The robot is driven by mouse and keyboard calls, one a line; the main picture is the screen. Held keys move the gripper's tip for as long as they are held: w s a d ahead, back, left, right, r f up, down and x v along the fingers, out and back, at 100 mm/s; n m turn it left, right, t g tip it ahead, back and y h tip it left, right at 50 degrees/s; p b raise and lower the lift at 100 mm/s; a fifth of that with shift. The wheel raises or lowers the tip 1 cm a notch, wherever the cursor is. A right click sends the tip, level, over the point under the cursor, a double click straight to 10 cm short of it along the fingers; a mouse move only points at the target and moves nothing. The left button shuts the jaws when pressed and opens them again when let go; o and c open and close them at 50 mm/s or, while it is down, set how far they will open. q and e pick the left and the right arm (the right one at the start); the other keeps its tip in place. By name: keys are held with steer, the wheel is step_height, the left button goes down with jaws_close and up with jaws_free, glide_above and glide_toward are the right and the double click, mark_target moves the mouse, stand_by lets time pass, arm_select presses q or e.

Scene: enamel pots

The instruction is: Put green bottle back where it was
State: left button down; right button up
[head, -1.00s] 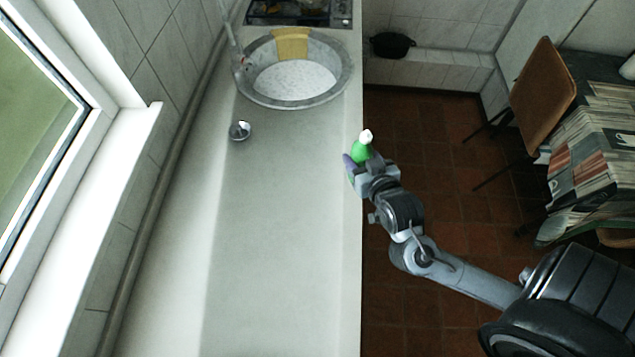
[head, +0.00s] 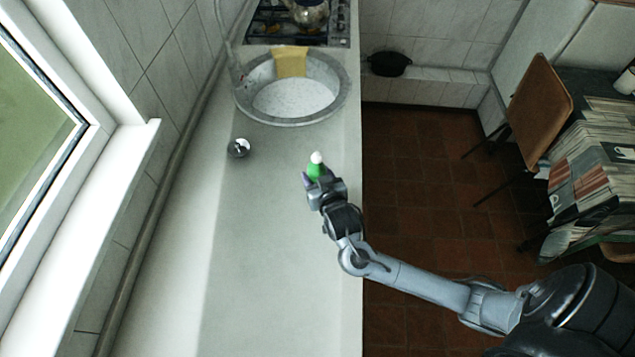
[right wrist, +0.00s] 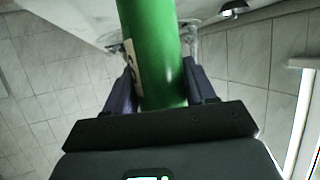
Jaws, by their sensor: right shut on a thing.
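The green bottle (head: 316,169) has a white cap and shows at the tip of my right arm in the head view, over the counter. My right gripper (head: 312,178) is shut on it. In the right wrist view the green bottle (right wrist: 152,50) stands between the two purple-grey fingers of the right gripper (right wrist: 160,85), with part of a pale label on its left side. The bottle's lower end is hidden by the gripper in the head view. I cannot tell whether it touches the counter. My left gripper is not in view.
The counter (head: 270,230) is clear around and in front of the gripper. A round sink (head: 290,118) with a yellow item (head: 291,62) at its rim lies behind. A small metal object (head: 238,148) sits left. A stove (head: 270,25) with a pot is at the back.

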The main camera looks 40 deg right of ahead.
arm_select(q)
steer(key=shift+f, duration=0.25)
arm_select(e)
steer(key=shift+f, duration=1.4)
steer(key=shift+f, duration=0.15)
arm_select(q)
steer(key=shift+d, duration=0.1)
arm_select(e)
steer(key=o, duration=1.3)
steer(key=shift+c, duration=0.2)
